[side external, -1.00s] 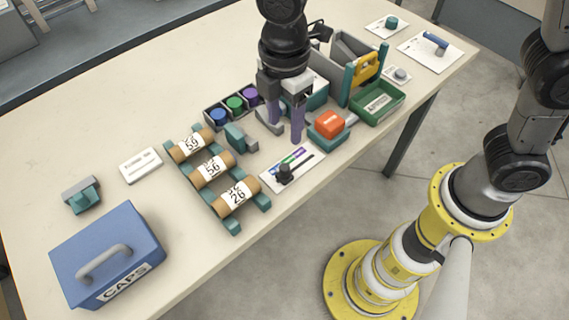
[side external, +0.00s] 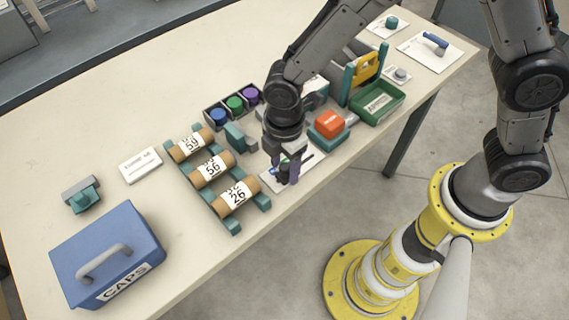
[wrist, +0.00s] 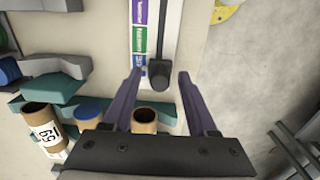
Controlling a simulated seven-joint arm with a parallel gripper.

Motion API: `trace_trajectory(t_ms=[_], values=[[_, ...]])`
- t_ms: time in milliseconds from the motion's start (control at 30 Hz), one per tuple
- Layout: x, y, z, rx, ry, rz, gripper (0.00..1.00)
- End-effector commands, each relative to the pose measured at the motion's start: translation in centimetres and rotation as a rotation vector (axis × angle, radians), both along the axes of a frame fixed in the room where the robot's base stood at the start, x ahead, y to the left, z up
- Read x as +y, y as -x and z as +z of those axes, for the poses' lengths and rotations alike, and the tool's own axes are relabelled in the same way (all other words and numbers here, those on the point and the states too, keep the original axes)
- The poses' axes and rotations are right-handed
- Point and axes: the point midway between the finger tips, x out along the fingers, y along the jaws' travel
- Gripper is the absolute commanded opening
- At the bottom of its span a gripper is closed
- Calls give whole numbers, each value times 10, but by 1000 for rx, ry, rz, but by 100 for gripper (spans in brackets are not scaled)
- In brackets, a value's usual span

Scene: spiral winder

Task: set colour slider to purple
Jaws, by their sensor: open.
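The black slider knob (wrist: 158,74) is at the blue end of the slot. My gripper (wrist: 158,78) is open, with one purple finger on each side of the knob. I see a gap on both sides. In the side view my gripper (side external: 287,180) is low over the plate and hides most of the knob.
A rack with three labelled cardboard tubes (side external: 213,168) stands just left of the plate. An orange button on a teal base (side external: 329,123) is close at the right. A green tray (side external: 377,103) is beyond it. The table's front edge is near.

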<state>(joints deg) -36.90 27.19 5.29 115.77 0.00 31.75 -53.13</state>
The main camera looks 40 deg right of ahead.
Motion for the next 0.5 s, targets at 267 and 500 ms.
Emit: trace_trajectory(t_ms=[267,500], values=[[0,0,-2,0,0,0,58],[0,0,-2,0,0,0,22]])
